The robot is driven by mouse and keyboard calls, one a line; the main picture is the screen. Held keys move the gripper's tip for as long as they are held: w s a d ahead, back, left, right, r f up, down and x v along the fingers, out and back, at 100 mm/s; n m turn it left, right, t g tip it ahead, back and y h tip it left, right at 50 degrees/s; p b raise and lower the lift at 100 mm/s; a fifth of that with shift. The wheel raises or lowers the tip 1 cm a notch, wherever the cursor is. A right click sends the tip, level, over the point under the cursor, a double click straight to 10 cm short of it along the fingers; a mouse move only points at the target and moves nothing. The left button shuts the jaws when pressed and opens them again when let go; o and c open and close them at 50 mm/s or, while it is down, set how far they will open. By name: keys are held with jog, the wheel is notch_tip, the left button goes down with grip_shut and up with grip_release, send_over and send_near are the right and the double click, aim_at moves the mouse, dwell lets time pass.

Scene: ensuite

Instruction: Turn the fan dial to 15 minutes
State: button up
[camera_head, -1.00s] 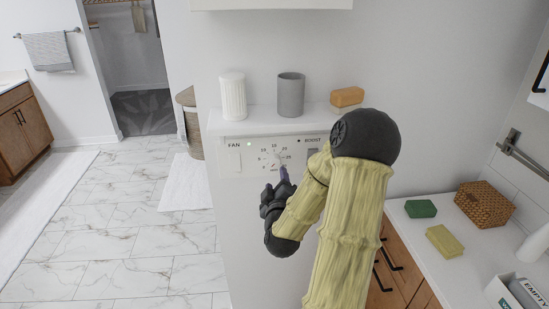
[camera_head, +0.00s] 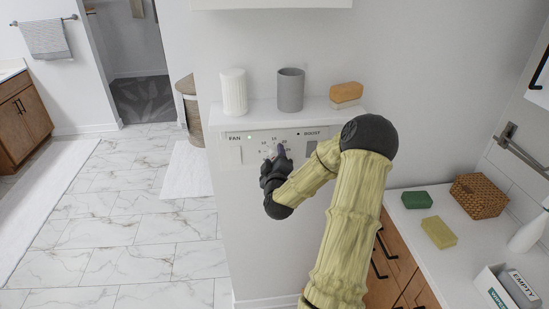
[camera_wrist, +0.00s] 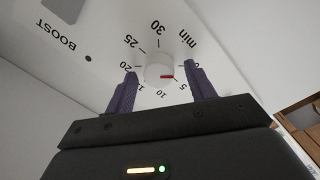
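The fan dial is a small white round knob (camera_wrist: 157,66) with a red mark, on a white panel (camera_head: 233,157) lettered FAN and BOOST. In the wrist view minute numbers ring the knob, and its red mark points right, close to the 5. My gripper (camera_wrist: 161,72) is open, with one purple finger on each side of the knob. Gaps show between the fingers and the knob.
To the right, a counter holds a green sponge (camera_head: 417,200), a yellow sponge (camera_head: 439,232) and a wicker basket (camera_head: 479,196). The floor at left is open.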

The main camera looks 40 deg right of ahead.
jog(key=c, duration=0.9)
